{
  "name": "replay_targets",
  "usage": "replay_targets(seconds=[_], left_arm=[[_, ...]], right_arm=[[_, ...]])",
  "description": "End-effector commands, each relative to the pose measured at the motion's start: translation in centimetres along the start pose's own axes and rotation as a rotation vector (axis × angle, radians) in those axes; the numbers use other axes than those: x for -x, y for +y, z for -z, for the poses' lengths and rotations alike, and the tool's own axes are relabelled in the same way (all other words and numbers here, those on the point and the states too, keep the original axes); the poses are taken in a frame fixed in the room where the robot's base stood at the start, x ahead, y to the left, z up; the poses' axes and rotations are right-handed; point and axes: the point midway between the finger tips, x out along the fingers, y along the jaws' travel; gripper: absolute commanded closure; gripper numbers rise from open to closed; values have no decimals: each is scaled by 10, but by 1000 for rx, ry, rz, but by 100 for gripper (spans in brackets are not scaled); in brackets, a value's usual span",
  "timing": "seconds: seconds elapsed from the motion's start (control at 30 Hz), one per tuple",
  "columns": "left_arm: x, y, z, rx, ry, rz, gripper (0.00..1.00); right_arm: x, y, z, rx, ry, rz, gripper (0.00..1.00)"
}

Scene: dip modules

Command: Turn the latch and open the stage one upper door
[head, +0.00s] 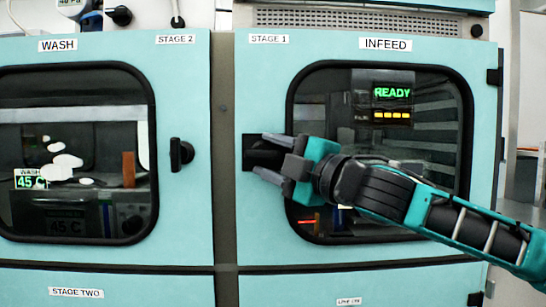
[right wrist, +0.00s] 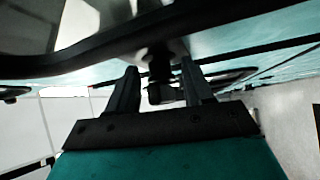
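The stage one upper door (head: 262,90) is a teal panel labelled STAGE 1 and INFEED, with a dark window; it is closed. Its black latch (head: 262,153) is on the door's left edge, partly hidden by my right gripper. My right gripper (head: 263,155) reaches in from the right, with one finger above the latch and one below. In the right wrist view the latch (right wrist: 160,68) is between the two fingers (right wrist: 160,90). The fingers are apart, with a gap visible on at least one side of the latch. My left gripper is not in view.
The stage two door (head: 190,90), labelled WASH, is closed at the left, with its own black upright latch (head: 181,154). A dark post separates the doors. A READY display (head: 393,93) shows through the infeed window. Hinges are on the infeed door's right edge. Lower panels lie beneath.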

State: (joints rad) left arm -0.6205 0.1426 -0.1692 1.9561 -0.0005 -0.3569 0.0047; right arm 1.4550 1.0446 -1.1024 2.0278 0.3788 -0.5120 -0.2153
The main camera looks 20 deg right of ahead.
Motion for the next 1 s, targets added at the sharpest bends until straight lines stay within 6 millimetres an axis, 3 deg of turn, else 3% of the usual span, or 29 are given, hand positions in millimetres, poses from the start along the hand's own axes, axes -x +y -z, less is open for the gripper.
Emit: replay_targets(seconds=[0.07, 0.5, 1.0], left_arm=[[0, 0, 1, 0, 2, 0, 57], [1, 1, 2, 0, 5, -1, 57], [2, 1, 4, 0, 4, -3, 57]], right_arm=[[0, 0, 0, 0, 0, 0, 57], [0, 0, 0, 0, 0, 1, 99], [0, 0, 0, 0, 7, 2, 100]])
